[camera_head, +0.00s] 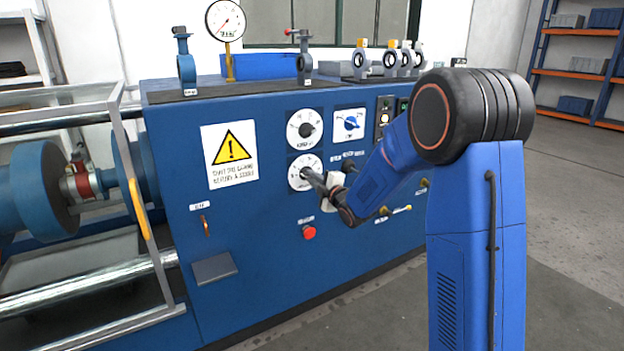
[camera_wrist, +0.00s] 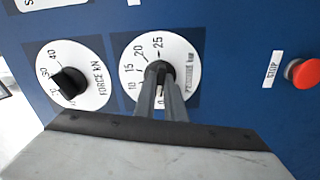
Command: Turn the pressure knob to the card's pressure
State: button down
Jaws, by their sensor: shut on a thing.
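The pressure dial (camera_head: 297,172) is a white disc with black marks on the blue machine front, below a similar dial. My gripper (camera_head: 313,176) reaches the dial's middle from the right. In the wrist view my gripper (camera_wrist: 160,74) is shut on the black pressure knob (camera_wrist: 160,66), one grey finger on each side. The fingers hide much of the knob and part of the scale, so its setting is unclear. I cannot make out a card's pressure value.
The force dial (camera_wrist: 96,84) with its black knob sits next to the pressure dial. A red stop button (camera_head: 309,232) is below. A blue selector switch (camera_head: 351,123) and a yellow warning sign (camera_head: 231,153) are nearby. A round gauge (camera_head: 226,20) stands on top.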

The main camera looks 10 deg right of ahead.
jog(key=shift+f+m, duration=0.15)
jog(key=shift+m, duration=9.35)
jog(key=c, duration=1.8)
grip_release()
